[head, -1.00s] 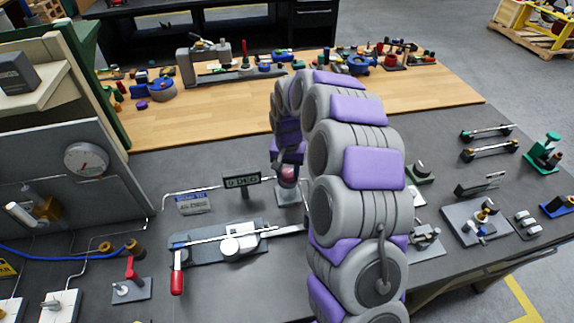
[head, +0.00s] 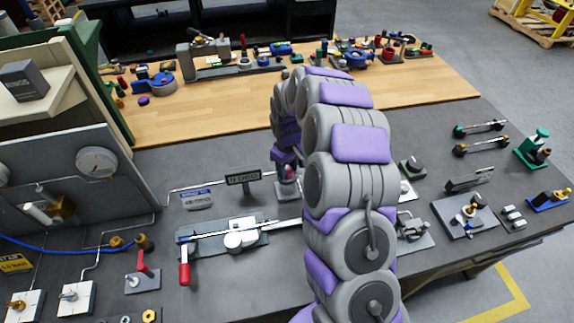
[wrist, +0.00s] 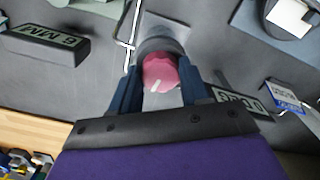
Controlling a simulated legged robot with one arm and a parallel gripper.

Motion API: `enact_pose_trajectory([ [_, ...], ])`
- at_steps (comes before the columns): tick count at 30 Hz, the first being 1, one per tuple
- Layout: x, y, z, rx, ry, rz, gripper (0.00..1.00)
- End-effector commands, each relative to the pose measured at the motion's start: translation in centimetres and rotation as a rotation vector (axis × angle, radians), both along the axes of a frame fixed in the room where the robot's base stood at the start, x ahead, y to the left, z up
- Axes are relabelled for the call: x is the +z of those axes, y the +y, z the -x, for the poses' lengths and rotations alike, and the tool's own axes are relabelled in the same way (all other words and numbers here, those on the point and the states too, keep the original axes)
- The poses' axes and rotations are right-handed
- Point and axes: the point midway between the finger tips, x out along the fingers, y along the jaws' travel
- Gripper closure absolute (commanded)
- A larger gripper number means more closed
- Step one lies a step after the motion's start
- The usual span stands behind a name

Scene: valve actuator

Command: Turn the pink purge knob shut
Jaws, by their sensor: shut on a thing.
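The pink purge knob (wrist: 160,73) sits on a grey base between my gripper's fingers in the wrist view. It has a pale pointer mark on its face, aimed down and slightly left. In the head view the knob (head: 288,171) shows as a small pink patch just below my gripper (head: 287,160). My gripper (wrist: 160,95) is shut on the knob, one dark blue finger on each side. A small sign with a degree reading (wrist: 238,101) stands to the right of the knob in the wrist view; it also shows in the head view (head: 243,176).
A long grey fixture with a red handle (head: 184,273) lies in front of the knob. A blue-and-white label (head: 197,198) stands to the left. A thin metal pipe (wrist: 129,40) runs beside the knob's base. Several other fittings stand on the bench at the right.

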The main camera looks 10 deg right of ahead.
Motion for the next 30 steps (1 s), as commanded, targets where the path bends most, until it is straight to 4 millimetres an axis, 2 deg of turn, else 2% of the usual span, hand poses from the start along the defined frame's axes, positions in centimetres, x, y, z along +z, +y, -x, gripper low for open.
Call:
enact_pose_trajectory([
  [10,0.10,-0.04,-0.11,0.121,-0.004,0.001,0.85],
  [25,0.02,-0.05,-0.08,0.136,-0.003,0.001,0.85],
  [26,0.01,-0.05,-0.08,0.136,-0.003,0.001,0.53],
  [30,0.01,-0.04,-0.02,0.136,-0.003,0.001,0.39],
])
